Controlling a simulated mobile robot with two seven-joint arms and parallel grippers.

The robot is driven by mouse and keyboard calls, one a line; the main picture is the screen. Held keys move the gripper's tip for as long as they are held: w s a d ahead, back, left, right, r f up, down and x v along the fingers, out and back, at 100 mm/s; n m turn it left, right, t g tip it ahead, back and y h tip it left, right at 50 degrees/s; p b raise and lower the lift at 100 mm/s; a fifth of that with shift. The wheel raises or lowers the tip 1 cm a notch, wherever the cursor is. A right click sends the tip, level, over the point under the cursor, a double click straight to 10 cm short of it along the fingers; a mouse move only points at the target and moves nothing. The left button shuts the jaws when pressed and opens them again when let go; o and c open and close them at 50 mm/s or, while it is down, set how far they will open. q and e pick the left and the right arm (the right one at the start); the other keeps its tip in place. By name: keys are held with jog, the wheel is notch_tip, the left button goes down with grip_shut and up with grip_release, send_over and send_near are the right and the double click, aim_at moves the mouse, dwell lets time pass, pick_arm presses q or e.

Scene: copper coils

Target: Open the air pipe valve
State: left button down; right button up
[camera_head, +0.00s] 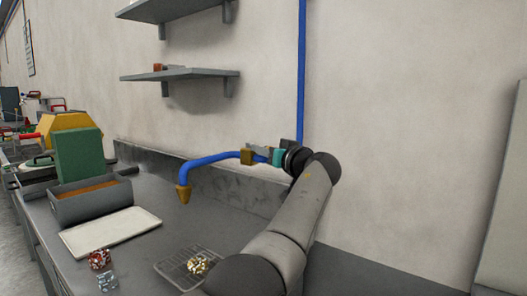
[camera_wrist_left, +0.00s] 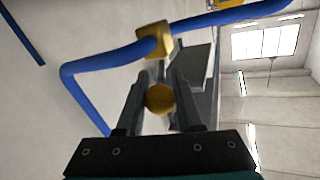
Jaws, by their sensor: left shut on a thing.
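The blue air pipe (camera_head: 210,158) curves out over the bench and ends in a brass-coloured nozzle (camera_head: 184,194) pointing down. A brass valve block (camera_head: 247,157) sits on the pipe; it also shows in the left wrist view (camera_wrist_left: 155,40). My left gripper (camera_head: 260,152) is at the valve. In the left wrist view, the fingers of my left gripper (camera_wrist_left: 160,82) are shut on a round brass valve knob (camera_wrist_left: 160,98) below the block. The fingers hide part of the valve in the head view. My right gripper is not in view.
On the bench are a white tray (camera_head: 110,236), a grey bin (camera_head: 92,205), a wire rack (camera_head: 176,268) with a gold-coloured piece (camera_head: 198,266), and red (camera_head: 99,260) and silvery (camera_head: 108,283) pieces. Wall shelves (camera_head: 185,74) hang above. The bench under the nozzle is clear.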

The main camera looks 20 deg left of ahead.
pick_arm(q)
jog(key=shift+d+f, duration=0.15)
jog(key=shift+f, duration=0.05)
jog(key=shift+g+y, duration=0.3)
jog(key=shift+g, duration=0.1)
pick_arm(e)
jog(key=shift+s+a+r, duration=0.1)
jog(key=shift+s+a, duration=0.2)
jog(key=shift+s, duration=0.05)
pick_arm(q)
jog(key=shift+n, duration=0.3)
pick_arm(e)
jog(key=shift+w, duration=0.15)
pick_arm(q)
jog(key=c, duration=0.9)
grip_release()
jog(key=shift+r, duration=0.15)
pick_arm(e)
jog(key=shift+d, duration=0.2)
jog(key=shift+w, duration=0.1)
pick_arm(q)
jog(key=shift+p+v, duration=0.6)
jog(key=shift+v, duration=7)
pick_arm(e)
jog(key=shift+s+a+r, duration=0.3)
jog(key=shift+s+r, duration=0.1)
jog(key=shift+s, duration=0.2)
